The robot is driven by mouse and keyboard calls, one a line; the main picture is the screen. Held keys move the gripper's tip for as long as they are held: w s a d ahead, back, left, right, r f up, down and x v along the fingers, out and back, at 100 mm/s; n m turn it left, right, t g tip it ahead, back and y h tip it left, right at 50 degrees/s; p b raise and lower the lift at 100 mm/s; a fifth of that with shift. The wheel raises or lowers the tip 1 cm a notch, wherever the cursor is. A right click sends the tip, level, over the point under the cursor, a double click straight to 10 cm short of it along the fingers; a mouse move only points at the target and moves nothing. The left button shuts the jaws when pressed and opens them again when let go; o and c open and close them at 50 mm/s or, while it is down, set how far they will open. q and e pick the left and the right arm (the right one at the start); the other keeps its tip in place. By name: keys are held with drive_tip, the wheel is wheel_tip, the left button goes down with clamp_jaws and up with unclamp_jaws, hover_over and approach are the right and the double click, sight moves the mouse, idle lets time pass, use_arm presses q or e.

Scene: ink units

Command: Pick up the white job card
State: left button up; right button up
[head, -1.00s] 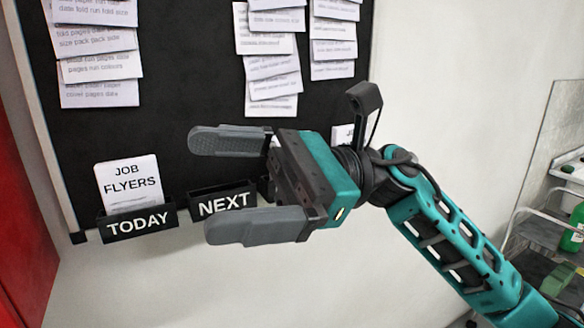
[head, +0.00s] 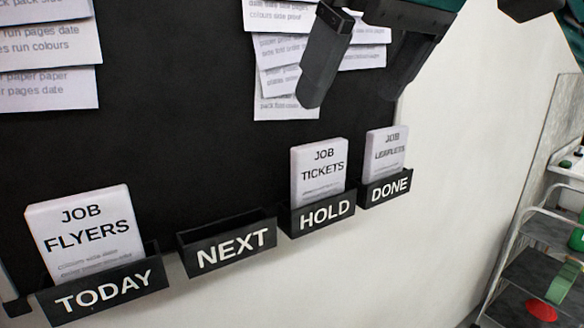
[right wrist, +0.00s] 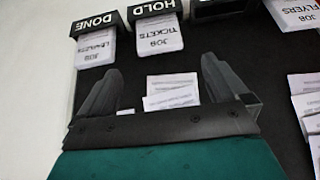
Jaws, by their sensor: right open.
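Three white job cards stand upright in black labelled pockets on the board. The JOB FLYERS card (head: 84,232) is in the TODAY pocket (head: 104,290). The JOB TICKETS card (head: 318,170) is in the HOLD pocket (head: 325,214), and the JOB LEAFLETS card (head: 386,152) is in the DONE pocket (head: 388,188). The NEXT pocket (head: 228,244) is empty. My right gripper (head: 352,94) is open and empty, above the HOLD and DONE pockets. In the right wrist view the scene is upside down; the open fingers (right wrist: 160,68) point toward the tickets card (right wrist: 158,36), apart from it. My left gripper is out of view.
Overlapping paper slips (head: 283,75) hang on the black board (head: 180,120) above the pockets, some close behind my right gripper. White wall (head: 460,140) is bare to the right. A shelf rack (head: 535,275) with green and red items stands at the right edge.

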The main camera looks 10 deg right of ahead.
sight(315, 162)
drive_tip(key=b+x, duration=0.1)
drive_tip(key=x, duration=0.5)
drive_tip(key=shift+w+d+f, duration=0.1)
drive_tip(key=shift+w+f, duration=0.1)
drive_tip(key=shift+w, duration=0.1)
drive_tip(key=shift+b+x, duration=0.5)
drive_tip(key=shift+x, duration=2.6)
drive_tip(key=shift+r, duration=0.1)
drive_tip(key=c, duration=0.9)
